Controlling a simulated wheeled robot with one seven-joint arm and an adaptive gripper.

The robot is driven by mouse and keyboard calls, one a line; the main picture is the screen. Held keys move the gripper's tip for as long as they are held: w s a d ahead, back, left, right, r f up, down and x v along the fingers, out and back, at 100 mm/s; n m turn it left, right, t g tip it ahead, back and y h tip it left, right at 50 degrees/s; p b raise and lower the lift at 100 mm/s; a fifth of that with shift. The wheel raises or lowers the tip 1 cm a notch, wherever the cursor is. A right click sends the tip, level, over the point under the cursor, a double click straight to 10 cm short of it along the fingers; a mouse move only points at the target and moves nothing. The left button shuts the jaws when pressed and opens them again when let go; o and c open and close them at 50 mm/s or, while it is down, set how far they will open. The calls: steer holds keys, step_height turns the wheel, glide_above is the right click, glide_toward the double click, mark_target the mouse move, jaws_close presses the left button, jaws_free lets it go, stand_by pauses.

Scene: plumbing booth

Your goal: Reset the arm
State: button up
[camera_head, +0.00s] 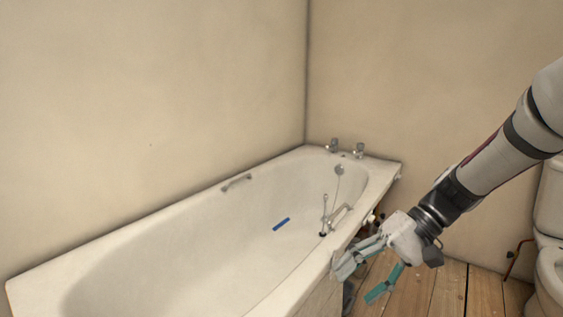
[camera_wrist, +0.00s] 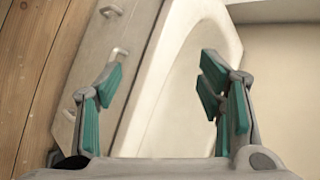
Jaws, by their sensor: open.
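My gripper (camera_head: 366,276) is at the near right side of the white bathtub (camera_head: 130,243), beside its rim and above the wooden floor. Its teal fingers are spread apart with nothing between them. In the wrist view my gripper (camera_wrist: 160,95) is open and empty, with the bathtub (camera_wrist: 182,85) beyond the fingers. My arm reaches in from the right edge of the head view. In the head view I cannot tell whether a finger touches the tub's rim.
A blue object (camera_head: 281,224) lies inside the tub. A slim upright tool (camera_head: 324,214) stands near the tub's grab handle (camera_head: 342,213). Taps (camera_head: 358,150) are at the far end. A toilet (camera_head: 549,250) stands at the right. Small items beside the tub are partly hidden.

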steer(key=s+d+r+t+h, duration=0.1)
steer(key=s+d+r+h, duration=0.15)
steer(key=s, duration=0.65)
steer(key=s+d+r+t+h, duration=0.15)
steer(key=s+h, duration=0.25)
steer(key=s, duration=0.5)
steer(key=s+d+r+h, duration=0.1)
steer(key=s+r+h, duration=0.15)
steer(key=s, duration=0.65)
step_height(320, 180, up, 33)
steer(key=t+p, duration=0.4)
steer(key=p, duration=2.7)
steer(key=shift+f, duration=0.15)
